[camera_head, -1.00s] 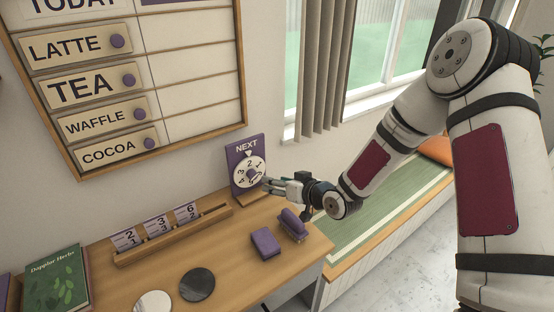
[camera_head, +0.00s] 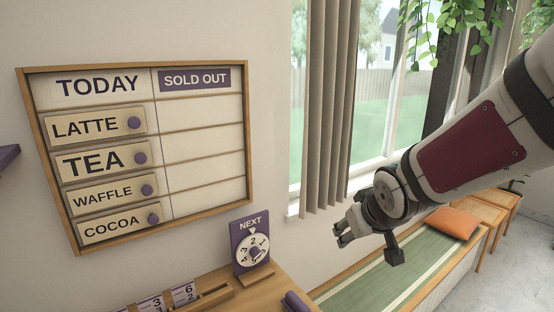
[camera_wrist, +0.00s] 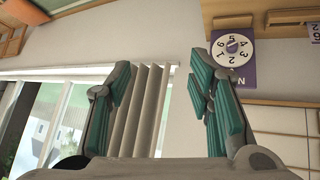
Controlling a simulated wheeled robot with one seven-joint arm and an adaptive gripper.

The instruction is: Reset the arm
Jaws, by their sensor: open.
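My gripper (camera_head: 342,234) is open and empty in the head view. It hangs in the air in front of the wall, right of the NEXT dial (camera_head: 252,250) and apart from it. In the wrist view my gripper (camera_wrist: 160,95) shows its two green-padded fingers spread wide with nothing between them. The purple NEXT dial, with a white numbered disc, stands upright on the wooden counter (camera_head: 262,291). It also shows upside down at the upper right of the wrist view (camera_wrist: 233,50).
A menu board (camera_head: 205,147) on the wall has TODAY tags at left and an empty SOLD OUT column. A grey curtain (camera_head: 330,110) hangs by the window. A bench with a green mat (camera_head: 375,283) and an orange cushion (camera_head: 450,223) is below. A number rack (camera_head: 205,301) stands on the counter.

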